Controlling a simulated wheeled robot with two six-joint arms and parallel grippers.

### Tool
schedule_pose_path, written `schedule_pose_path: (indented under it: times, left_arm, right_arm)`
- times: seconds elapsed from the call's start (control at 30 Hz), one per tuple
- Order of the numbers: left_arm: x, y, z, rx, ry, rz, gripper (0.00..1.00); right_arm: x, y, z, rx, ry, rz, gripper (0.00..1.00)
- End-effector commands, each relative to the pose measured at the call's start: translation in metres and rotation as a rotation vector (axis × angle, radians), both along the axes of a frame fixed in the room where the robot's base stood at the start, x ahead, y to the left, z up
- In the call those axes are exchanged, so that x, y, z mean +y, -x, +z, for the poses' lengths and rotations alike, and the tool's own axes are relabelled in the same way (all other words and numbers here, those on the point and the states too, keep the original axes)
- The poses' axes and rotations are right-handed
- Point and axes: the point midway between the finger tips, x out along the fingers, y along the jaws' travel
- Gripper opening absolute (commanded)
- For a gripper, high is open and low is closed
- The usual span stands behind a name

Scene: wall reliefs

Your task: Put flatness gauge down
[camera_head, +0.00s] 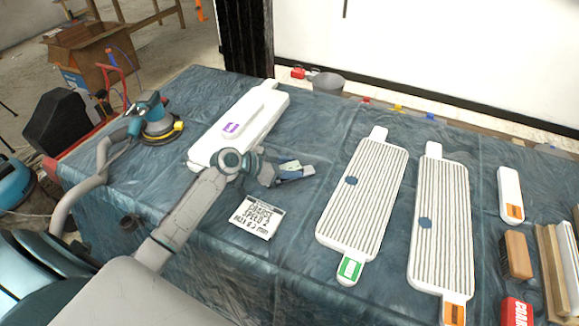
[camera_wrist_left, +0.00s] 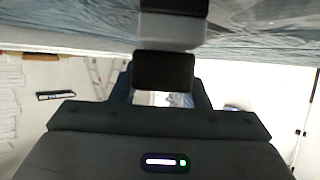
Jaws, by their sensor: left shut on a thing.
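My left gripper (camera_head: 292,172) is over the middle of the covered table in the head view. It is shut on a small grey and dark thing, which I take to be the flatness gauge; a pale greenish face (camera_head: 289,166) shows between the fingers. In the left wrist view the gauge shows as a grey block (camera_wrist_left: 170,32) between dark parts of it or of the fingers. The gripper hides part of it, and I cannot tell whether it touches the cloth. My right gripper is in neither view.
The blue-covered table (camera_head: 300,225) bears a white panel (camera_head: 262,108) with a purple label, two ribbed panels (camera_head: 362,195) (camera_head: 441,220), a printed card (camera_head: 257,217) and a sander (camera_head: 157,120). Sanding blocks (camera_head: 515,255) lie at the right. Cloth between gripper and ribbed panels is bare.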

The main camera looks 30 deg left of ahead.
Motion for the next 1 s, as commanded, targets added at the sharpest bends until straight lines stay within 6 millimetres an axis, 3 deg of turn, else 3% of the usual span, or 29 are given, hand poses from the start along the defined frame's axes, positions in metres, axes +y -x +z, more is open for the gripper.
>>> schedule_pose_path:
  times: [0.07,0.1,0.2,0.6,1.0]
  left_arm:
    - [0.000,0.000,-0.004,-0.001,-0.001,0.000,0.11]
    - [0.000,0.000,-0.003,0.000,0.000,0.000,0.46]
    - [0.000,0.000,-0.002,0.000,0.000,0.000,0.63]
    - [0.002,0.001,0.002,0.001,-0.002,0.000,0.63]
    - [0.038,0.042,0.025,0.001,-0.007,-0.002,0.63]
  right_arm:
    - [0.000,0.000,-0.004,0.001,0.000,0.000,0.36]
    - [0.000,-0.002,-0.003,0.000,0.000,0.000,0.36]
    - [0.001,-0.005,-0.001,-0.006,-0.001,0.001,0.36]
    - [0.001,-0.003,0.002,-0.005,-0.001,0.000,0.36]
    - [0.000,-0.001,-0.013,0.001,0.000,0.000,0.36]
